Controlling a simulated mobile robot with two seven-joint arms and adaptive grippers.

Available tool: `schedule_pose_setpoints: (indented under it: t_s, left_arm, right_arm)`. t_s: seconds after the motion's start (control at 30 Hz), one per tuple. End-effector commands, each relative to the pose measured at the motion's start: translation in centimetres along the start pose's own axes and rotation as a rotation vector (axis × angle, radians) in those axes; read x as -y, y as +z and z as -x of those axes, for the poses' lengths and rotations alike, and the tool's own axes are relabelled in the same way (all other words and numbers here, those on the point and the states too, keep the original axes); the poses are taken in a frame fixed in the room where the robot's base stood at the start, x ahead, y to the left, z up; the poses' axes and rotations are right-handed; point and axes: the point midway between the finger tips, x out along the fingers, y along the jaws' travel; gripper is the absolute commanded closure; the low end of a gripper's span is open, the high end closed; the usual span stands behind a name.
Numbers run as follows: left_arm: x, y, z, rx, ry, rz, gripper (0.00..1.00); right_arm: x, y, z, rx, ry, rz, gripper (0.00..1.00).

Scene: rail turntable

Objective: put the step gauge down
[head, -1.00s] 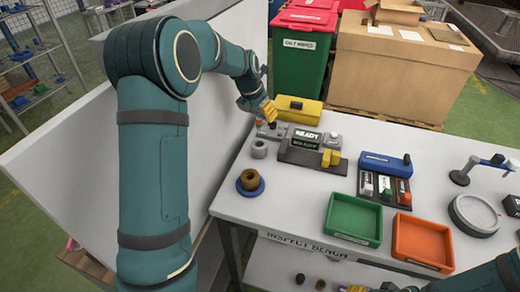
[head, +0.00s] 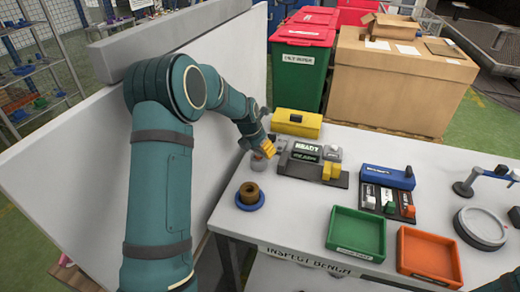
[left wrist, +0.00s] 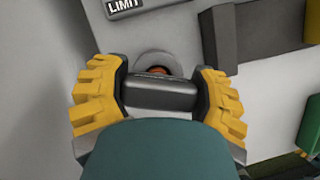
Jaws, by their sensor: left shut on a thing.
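My left gripper (head: 265,149) has yellow fingers and is over the left back part of the bench (head: 290,210). In the left wrist view, the fingers (left wrist: 160,95) are shut on a dark grey rounded piece, which I take to be the step gauge (left wrist: 160,92). A small orange part shows just beyond it, inside the outline of a pale grey round holder (left wrist: 147,59). In the head view, the holder (head: 258,165) is right under the fingers, with orange at its top. I cannot tell whether the gauge touches or enters the holder. My right gripper is out of view.
Right of the fingers stands a grey unit with a READY display (head: 308,150). A brown ring on a blue base (head: 250,194) is nearer the front. Green (head: 356,234) and orange (head: 430,257) trays lie at front right. A yellow box (head: 297,123) is behind; a pale wall panel is left.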

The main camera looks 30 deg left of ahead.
Motion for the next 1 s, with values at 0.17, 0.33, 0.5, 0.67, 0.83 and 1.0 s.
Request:
schedule_pose_setpoints:
  t_s: [0.17, 0.33, 0.5, 0.67, 0.83, 1.0]
  left_arm:
    - [0.0, 0.0, -0.2, 0.000, 0.000, -0.001, 0.77]
    - [0.0, -0.1, -0.3, 0.000, 0.000, 0.000, 0.00]
    - [0.0, -0.1, -0.2, 0.000, 0.000, 0.000, 0.00]
    - [0.0, 0.1, 0.4, 0.001, 0.000, 0.000, 0.00]
    - [0.0, 0.1, 3.1, 0.002, 0.001, 0.000, 0.00]
    - [0.1, 0.2, 6.7, 0.003, 0.000, 0.000, 0.00]
  right_arm:
    - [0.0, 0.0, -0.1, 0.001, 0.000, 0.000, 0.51]
    - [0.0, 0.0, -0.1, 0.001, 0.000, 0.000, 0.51]
    - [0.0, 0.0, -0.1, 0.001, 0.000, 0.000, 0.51]
    - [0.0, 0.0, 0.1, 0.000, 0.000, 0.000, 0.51]
    - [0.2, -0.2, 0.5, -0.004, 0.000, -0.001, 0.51]
    - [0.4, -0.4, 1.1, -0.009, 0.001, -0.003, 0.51]
